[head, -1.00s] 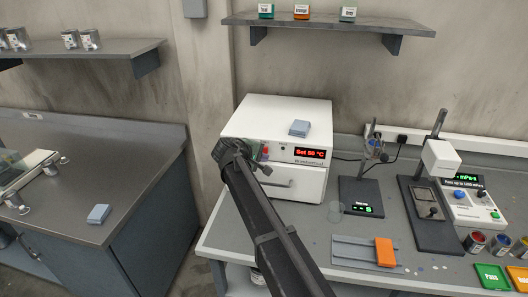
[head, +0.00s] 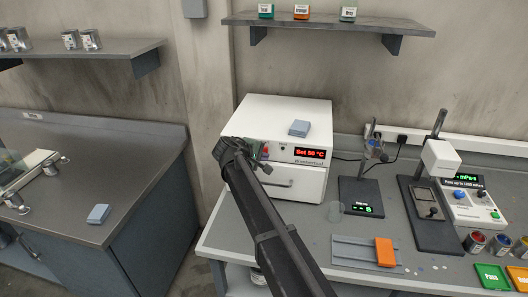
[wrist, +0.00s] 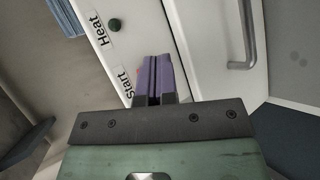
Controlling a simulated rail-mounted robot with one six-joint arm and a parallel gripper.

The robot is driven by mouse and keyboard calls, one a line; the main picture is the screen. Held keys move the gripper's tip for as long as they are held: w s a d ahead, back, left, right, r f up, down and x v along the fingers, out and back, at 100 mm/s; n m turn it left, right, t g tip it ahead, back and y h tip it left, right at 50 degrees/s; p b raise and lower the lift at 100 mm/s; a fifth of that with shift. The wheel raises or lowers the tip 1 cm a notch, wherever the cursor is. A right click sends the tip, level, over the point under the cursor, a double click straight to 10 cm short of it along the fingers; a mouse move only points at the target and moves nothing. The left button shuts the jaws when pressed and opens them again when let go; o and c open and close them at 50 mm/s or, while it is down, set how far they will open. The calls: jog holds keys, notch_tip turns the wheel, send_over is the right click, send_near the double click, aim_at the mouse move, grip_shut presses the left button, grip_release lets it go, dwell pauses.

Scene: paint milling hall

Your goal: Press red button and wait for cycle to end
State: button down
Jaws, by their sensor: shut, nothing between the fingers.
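A white oven (head: 300,125) stands on the grey bench, its display (head: 309,153) reading "Set 50 °C" in red. A small red button (head: 265,149) shows at the left of its front panel, just beyond my gripper (head: 266,168). In the wrist view my gripper (wrist: 155,62) is shut and empty, its purple fingers pointing at the white panel beside the "Start" label (wrist: 125,82). A pinkish edge shows at the left of the fingers; most of what lies behind them is hidden. I cannot tell whether the fingertips touch the button.
The oven's handle (wrist: 248,45) sticks out to the right of the fingers.

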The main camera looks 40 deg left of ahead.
jog(key=shift+w+a, duration=0.25)
jog(key=shift+w, duration=0.3)
dwell(0.6)
jog(key=shift+s, duration=0.1)
jog(key=shift+s+d, duration=0.4)
jog(key=shift+s, duration=0.3)
jog(key=s, duration=0.1)
jog(key=s+d, duration=0.1)
jog(key=s, duration=0.1)
jog(key=s+d, duration=0.1)
jog(key=shift+s, duration=0.25)
dwell(0.3)
dwell(0.5)
